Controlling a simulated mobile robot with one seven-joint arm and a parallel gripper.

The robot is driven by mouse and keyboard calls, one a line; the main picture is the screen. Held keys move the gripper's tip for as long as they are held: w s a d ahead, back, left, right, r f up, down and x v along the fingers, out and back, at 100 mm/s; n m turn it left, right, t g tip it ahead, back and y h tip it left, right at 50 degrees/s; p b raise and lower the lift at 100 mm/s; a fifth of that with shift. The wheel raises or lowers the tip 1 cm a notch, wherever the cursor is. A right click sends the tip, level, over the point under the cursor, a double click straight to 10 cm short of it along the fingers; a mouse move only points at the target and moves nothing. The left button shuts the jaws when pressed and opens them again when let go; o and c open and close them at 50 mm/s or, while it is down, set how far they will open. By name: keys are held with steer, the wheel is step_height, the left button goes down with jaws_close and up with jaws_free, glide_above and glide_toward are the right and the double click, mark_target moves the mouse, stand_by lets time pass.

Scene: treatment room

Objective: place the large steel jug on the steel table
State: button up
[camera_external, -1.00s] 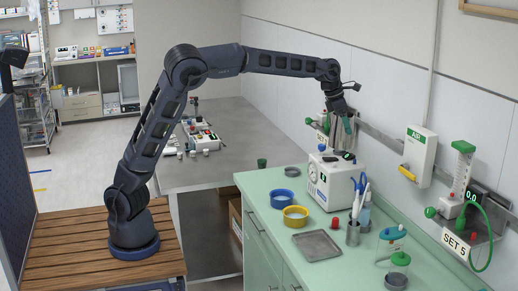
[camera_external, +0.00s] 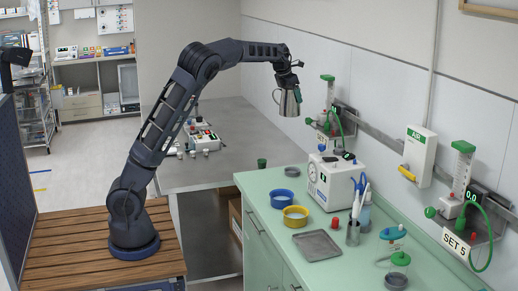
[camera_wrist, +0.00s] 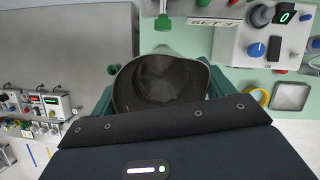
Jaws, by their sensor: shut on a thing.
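The large steel jug (camera_external: 287,101) hangs upright from my gripper (camera_external: 288,74), in the air in front of the back wall. My gripper is shut on the jug near its top. In the wrist view the jug's open mouth (camera_wrist: 165,82) shows between my fingers, and its inside looks empty. The steel table (camera_external: 222,166) stands behind the green counter, to the left of the jug in the outside view. In the wrist view the steel table (camera_wrist: 75,55) is on the left.
Small devices (camera_external: 203,138) stand on the table's far left part. Its right part is largely clear. Wall flowmeters (camera_external: 327,97) are close to the jug's right.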

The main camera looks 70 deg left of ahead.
steer(key=s+a+n+y, duration=0.1)
steer(key=s+a+n, duration=0.1)
steer(key=s+a, duration=0.65)
steer(key=s+a+n, duration=0.2)
steer(key=s+a, duration=0.3)
steer(key=a, duration=0.7)
steer(key=s+a+n+y, duration=0.1)
steer(key=s+a+n, duration=0.1)
steer(key=s+a, duration=0.6)
steer(key=shift+g, duration=0.4)
steer(key=f, duration=1.2)
steer(key=w+a+f, duration=0.1)
steer(key=f, duration=1.1)
steer(key=a+f, duration=0.1)
steer(key=f, duration=1.1)
steer(key=shift+w+a+f, duration=0.1)
steer(key=shift+w+f, duration=0.1)
steer(key=shift+f, duration=0.05)
steer(key=shift+f, duration=0.1)
steer(key=o, duration=1.3)
steer(key=shift+c, duration=0.2)
steer(key=v, duration=1.2)
